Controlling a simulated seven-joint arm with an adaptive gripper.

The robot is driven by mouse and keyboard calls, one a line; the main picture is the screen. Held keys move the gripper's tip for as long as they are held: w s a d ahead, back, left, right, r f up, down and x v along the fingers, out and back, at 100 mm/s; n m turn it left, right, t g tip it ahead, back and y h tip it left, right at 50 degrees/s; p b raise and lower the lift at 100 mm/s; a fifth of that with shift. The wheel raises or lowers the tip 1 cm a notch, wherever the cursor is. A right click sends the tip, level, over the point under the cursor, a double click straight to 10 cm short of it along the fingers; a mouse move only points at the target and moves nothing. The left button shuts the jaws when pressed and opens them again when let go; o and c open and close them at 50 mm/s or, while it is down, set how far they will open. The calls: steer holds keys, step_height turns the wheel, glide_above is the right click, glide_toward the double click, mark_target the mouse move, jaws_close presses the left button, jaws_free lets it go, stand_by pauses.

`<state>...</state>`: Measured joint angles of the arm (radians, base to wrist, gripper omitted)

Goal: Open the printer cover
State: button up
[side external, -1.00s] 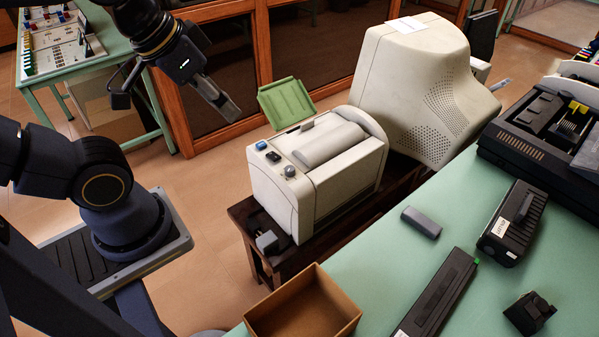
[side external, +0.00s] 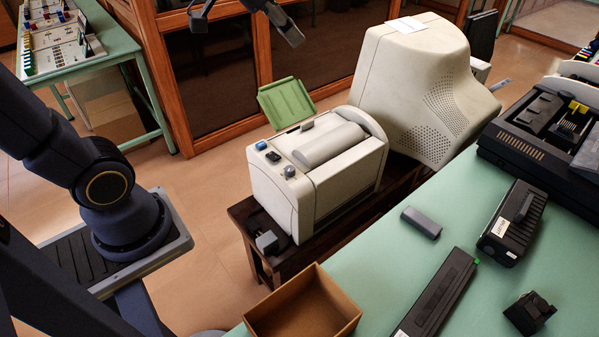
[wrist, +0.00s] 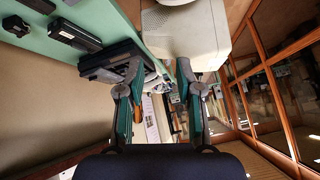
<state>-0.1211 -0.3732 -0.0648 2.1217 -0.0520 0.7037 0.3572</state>
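The printer (side external: 315,175) is a beige box on a dark wooden stand in the middle of the side view. Its rounded cover (side external: 332,145) lies down flat on top, with small knobs and buttons at the left end. A green ribbed panel (side external: 286,102) stands tilted at its back edge. My gripper shows only in part at the top edge of the side view, with a finger (side external: 284,24) high above the printer and apart from it. In the wrist view my gripper (wrist: 158,68) has its two fingers spread with nothing held between them.
A large beige monitor (side external: 418,85) stands just right of the printer. A green table (side external: 390,265) in front carries black devices and an open cardboard box (side external: 303,308). Wood-framed glass panels (side external: 215,75) stand behind. A beige casing (wrist: 210,30) shows near the right finger.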

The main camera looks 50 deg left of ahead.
steer(key=w+a+f, duration=0.3)
steer(key=w+a, duration=0.2)
steer(key=w, duration=0.5)
steer(key=n+g, duration=0.2)
glide_above(307, 122)
steer(key=s+d, duration=0.4)
steer(key=s, duration=0.1)
step_height(307, 122, down, 16)
steer(key=r, duration=0.1)
steer(key=s+a+f+n+g, duration=0.1)
steer(key=a+f, duration=0.3)
steer(key=f, duration=0.4)
steer(key=x, duration=1.5)
steer(key=shift+s+d+f, duration=0.15)
steer(key=shift+f, duration=0.25)
jaws_close()
